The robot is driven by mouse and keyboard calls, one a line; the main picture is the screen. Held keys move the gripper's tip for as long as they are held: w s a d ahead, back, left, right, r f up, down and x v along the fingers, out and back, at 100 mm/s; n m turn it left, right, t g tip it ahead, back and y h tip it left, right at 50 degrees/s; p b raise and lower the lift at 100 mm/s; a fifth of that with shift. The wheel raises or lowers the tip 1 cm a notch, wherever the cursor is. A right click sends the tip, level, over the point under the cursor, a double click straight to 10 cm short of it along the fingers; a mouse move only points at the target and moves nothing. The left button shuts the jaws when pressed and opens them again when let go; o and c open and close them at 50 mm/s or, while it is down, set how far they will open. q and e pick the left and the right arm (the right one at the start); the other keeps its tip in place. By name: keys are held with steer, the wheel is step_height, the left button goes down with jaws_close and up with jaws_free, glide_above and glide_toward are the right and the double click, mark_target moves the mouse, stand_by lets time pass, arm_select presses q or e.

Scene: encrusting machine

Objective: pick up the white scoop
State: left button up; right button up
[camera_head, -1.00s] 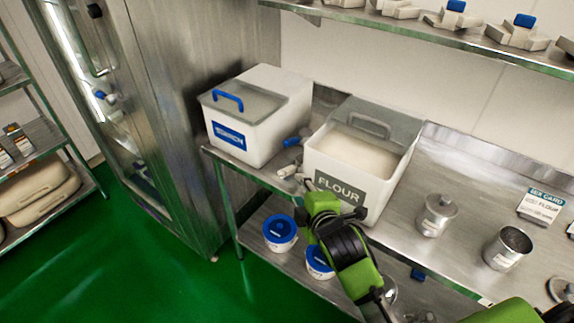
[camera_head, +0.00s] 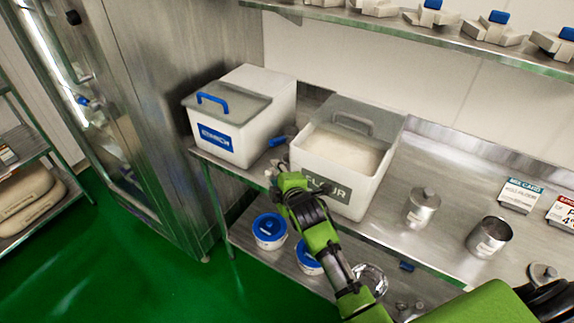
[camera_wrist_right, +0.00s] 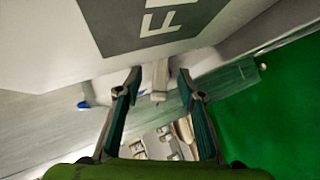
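The white scoop (camera_head: 269,172) lies at the table's front edge in the gap between the two bins, partly hidden by my right gripper in the head view. In the right wrist view its pale end (camera_wrist_right: 158,80) shows between the fingertips. My right gripper (camera_head: 277,172) is beside the flour bin's front left corner. In the right wrist view its two fingers (camera_wrist_right: 159,88) are apart, one on each side of the scoop; I cannot tell whether they touch it. My left gripper is not in view.
The flour bin (camera_head: 370,190) stands close to the right gripper, and a white lidded bin (camera_head: 265,125) stands left. A blue-handled tool (camera_head: 278,140) lies between them. A lidded metal canister (camera_head: 422,207) and an open one (camera_head: 489,237) stand right. Blue-lidded tubs (camera_head: 270,231) sit below.

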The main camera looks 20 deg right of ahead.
steer(key=shift+x, duration=1.5)
steer(key=shift+r, duration=0.1)
jaws_close()
step_height(320, 180, up, 28)
steer(key=b, duration=0.2)
steer(key=shift+b, duration=0.3)
